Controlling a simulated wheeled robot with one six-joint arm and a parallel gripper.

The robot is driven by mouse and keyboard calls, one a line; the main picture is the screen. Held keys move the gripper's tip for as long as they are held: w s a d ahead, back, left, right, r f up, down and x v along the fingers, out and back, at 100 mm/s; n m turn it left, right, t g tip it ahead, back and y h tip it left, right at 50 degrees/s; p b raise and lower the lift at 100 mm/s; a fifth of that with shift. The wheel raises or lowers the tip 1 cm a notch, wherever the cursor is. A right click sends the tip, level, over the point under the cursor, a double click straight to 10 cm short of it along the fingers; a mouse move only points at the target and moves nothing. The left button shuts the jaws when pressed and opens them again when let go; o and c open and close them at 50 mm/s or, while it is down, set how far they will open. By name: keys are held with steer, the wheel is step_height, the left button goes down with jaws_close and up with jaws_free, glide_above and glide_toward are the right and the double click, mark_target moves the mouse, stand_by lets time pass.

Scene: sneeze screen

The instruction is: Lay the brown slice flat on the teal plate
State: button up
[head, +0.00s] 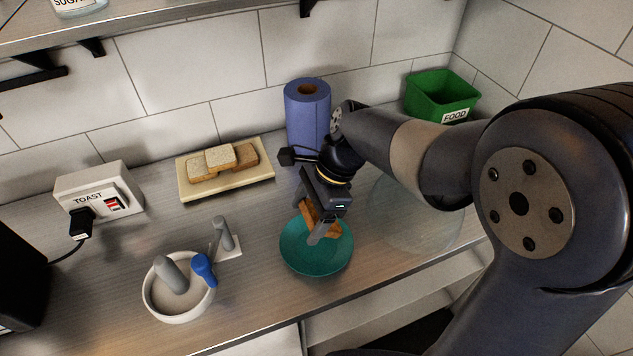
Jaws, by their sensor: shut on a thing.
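The teal plate (298,259) sits near the front edge of the metal counter. My gripper (314,219) points down over the plate and is shut on the brown slice (333,229). The slice shows as an orange-brown piece on either side of the fingers, over the plate's upper right part. It looks tilted. The fingers hide part of it, and I cannot tell whether it touches the plate.
A board (262,177) with several bread slices lies behind left. A blue paper roll (308,118) stands at the back. A mortar with pestle (180,303) stands left of the plate. A clear round disc or screen (412,228) is right of the plate. A green food bin (441,95) stands back right.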

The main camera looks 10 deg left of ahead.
steer(key=shift+w+d+r, duration=0.15)
steer(key=shift+w, duration=0.2)
steer(key=shift+s, duration=0.1)
steer(key=shift+r+p, duration=0.15)
steer(key=shift+p, duration=0.15)
steer(key=shift+f+b, duration=2.2)
steer(key=shift+f, duration=1.5)
steer(key=o, duration=1.1)
steer(key=shift+c, duration=0.2)
steer(key=v, duration=1.1)
